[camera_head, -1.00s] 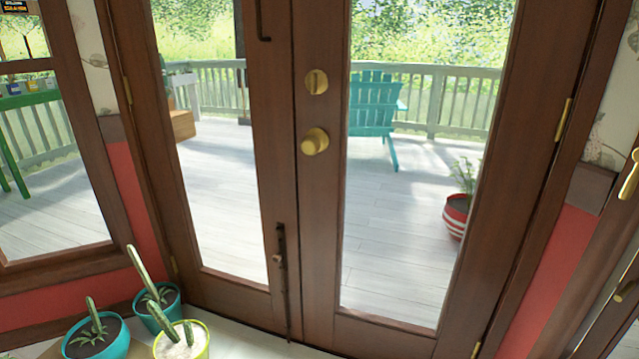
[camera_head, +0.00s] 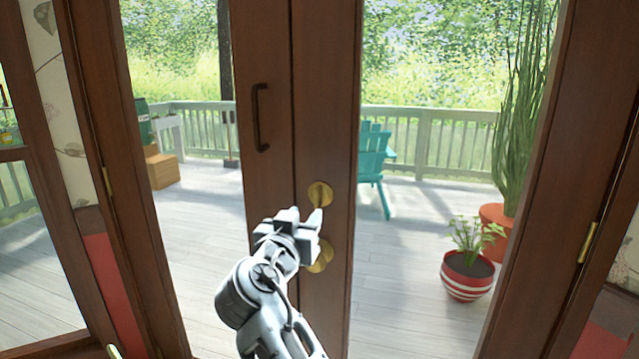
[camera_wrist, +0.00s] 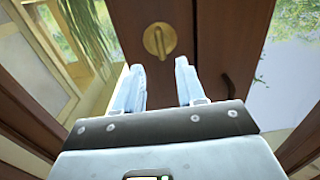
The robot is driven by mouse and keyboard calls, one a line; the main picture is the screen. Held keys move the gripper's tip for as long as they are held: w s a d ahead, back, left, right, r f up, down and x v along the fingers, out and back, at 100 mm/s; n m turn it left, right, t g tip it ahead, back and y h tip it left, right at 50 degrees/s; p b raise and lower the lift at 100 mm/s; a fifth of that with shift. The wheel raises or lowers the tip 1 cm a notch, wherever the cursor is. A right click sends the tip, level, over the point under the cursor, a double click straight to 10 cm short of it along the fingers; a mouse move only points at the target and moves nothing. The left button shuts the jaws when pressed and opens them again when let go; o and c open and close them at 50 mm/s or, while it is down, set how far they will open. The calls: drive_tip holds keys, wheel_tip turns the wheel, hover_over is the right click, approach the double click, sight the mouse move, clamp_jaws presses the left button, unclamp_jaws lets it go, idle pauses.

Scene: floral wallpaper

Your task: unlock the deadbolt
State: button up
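The brass deadbolt (camera_head: 320,193) is a round plate with a raised thumb-turn on the right door's brown wooden stile. It also shows in the wrist view (camera_wrist: 158,40), just beyond my fingertips, with its turn piece close to upright there. My gripper (camera_head: 305,215) is in front of the door, just below and left of the deadbolt in the head view. In the wrist view my gripper (camera_wrist: 160,72) has its two fingers apart with nothing between them. The fingers look short of the thumb-turn; contact cannot be made out.
A brass doorknob (camera_head: 320,256) sits below the deadbolt, partly hidden by my gripper. A dark pull handle (camera_head: 260,118) is on the left door. Through the glass are a deck, a teal chair (camera_head: 374,165) and a striped pot (camera_head: 467,277).

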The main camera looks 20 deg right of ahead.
sight(316, 195)
drive_tip(key=shift+r+p+x, duration=0.2)
drive_tip(key=shift+p+x, duration=0.05)
drive_tip(key=shift+x, duration=1.15)
drive_tip(key=shift+r+p+x, duration=0.2)
drive_tip(key=shift+x, duration=1.15)
drive_tip(key=shift+r+p+x, duration=0.15)
drive_tip(key=shift+p+x, duration=0.1)
drive_tip(key=shift+x, duration=1.15)
drive_tip(key=shift+c, duration=0.4)
clamp_jaws()
